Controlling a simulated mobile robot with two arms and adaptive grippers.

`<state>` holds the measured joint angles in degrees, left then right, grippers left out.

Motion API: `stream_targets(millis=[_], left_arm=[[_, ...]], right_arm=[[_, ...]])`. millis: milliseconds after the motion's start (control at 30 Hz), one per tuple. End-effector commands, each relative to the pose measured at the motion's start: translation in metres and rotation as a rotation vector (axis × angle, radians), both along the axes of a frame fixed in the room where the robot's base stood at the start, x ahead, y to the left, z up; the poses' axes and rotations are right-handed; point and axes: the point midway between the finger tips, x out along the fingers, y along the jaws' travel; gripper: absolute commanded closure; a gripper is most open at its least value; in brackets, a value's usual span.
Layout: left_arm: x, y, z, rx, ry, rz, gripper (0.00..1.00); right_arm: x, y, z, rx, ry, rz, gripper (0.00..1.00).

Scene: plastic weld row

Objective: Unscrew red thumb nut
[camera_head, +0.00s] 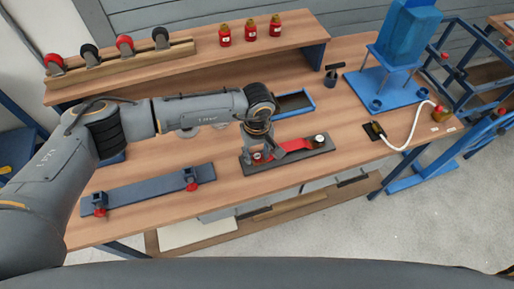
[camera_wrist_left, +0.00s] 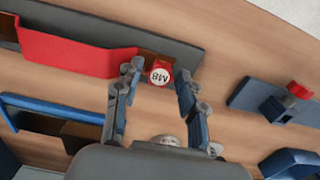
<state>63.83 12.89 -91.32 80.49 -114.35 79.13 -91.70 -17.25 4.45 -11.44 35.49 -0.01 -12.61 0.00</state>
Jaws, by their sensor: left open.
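A red thumb nut with a white round top marked M8 (camera_wrist_left: 160,76) shows in the left wrist view. It sits on a dark plate (camera_wrist_left: 187,52), beside the end of a red strip (camera_wrist_left: 75,54). My left gripper (camera_wrist_left: 161,82) is open, with one finger on each side of the nut; I cannot tell whether they touch it. In the head view my left gripper (camera_head: 259,147) points down over the left end of the dark plate (camera_head: 287,163). The red strip (camera_head: 297,145) runs right to another white-topped red piece (camera_head: 320,139). My right gripper is not in view.
A blue-grey bar (camera_head: 145,190) with two red-knobbed clamps lies left of the plate. A blue-rimmed tray (camera_head: 308,104) lies behind. A raised shelf (camera_head: 190,62) holds red jars and a caster rack. A blue stand (camera_head: 372,95) and white cable (camera_head: 410,135) are right.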

Motion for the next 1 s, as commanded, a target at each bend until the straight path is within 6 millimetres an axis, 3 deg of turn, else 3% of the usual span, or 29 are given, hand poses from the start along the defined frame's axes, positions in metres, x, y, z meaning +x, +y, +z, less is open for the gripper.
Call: stream_targets(millis=[133,333,367,567,1000], left_arm=[[0.000,0.000,0.000,0.000,0.000,0.000,0.60],[0.000,0.000,0.000,0.000,0.000,0.000,0.99],[0.000,0.000,0.000,0.000,0.000,0.000,1.00],[0.000,0.000,-0.001,0.001,0.000,0.091,1.00],[-0.001,0.000,-0.001,0.001,0.000,0.739,1.00]], right_arm=[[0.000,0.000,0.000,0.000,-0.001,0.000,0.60],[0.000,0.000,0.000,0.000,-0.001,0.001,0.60],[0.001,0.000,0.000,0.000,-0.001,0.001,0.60],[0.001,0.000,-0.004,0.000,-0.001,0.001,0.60],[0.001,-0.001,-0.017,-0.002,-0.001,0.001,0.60]])
